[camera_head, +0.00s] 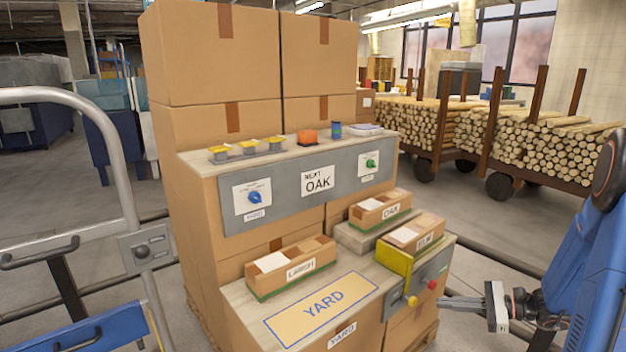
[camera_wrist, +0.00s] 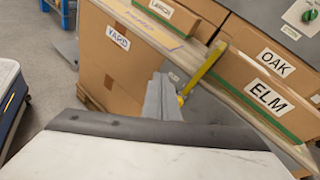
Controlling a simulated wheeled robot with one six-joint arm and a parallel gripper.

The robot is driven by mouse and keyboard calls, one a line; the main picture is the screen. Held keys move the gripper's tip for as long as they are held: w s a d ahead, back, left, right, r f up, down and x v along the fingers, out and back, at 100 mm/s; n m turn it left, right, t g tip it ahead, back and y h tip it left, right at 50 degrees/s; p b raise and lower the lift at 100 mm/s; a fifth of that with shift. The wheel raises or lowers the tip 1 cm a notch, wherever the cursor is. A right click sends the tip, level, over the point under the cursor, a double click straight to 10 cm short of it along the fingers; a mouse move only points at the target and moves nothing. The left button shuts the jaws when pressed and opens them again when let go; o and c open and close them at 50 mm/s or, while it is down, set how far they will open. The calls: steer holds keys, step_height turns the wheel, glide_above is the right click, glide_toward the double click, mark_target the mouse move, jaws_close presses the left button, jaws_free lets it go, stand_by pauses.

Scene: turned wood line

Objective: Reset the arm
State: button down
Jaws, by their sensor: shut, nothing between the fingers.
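My gripper (camera_head: 446,303) is at the right of the head view, at the end of my blue arm. Its fingers point left toward the right end of the YARD bench, close to the panel with the red button (camera_head: 432,285) and yellow knob (camera_head: 412,301). The fingers are shut and empty. In the wrist view, the gripper (camera_wrist: 160,80) shows as a grey shape in front of the bench edge. I cannot tell from these views whether it touches the panel.
The bench carries LARCH (camera_head: 290,268), OAK (camera_head: 380,210) and ELM (camera_head: 415,233) boxes, a yellow bracket (camera_head: 394,260) and a YARD mat (camera_head: 322,308). Stacked cartons (camera_head: 215,55) stand behind. Log carts (camera_head: 550,150) stand at the back right. Open floor (camera_head: 480,225) lies between.

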steer(key=s+a+r+n+g+h, duration=0.35)
steer(key=s+a+n, duration=0.2)
steer(key=s, duration=0.25)
steer(key=s+a+r+n+g+h, duration=0.25)
steer(key=s+a+r+n, duration=0.2)
steer(key=s+a, duration=0.3)
steer(key=s+d+r+n+t+h, duration=0.1)
steer(key=s+r+n+t+h, duration=0.1)
steer(key=s, duration=0.4)
steer(key=s+d+r+n+t+h, duration=0.2)
steer(key=s+r+n+h, duration=0.2)
steer(key=s+n, duration=0.3)
steer(key=shift+d+r+n+h, duration=0.2)
steer(key=shift+n+h, duration=0.1)
steer(key=shift+h, duration=0.5)
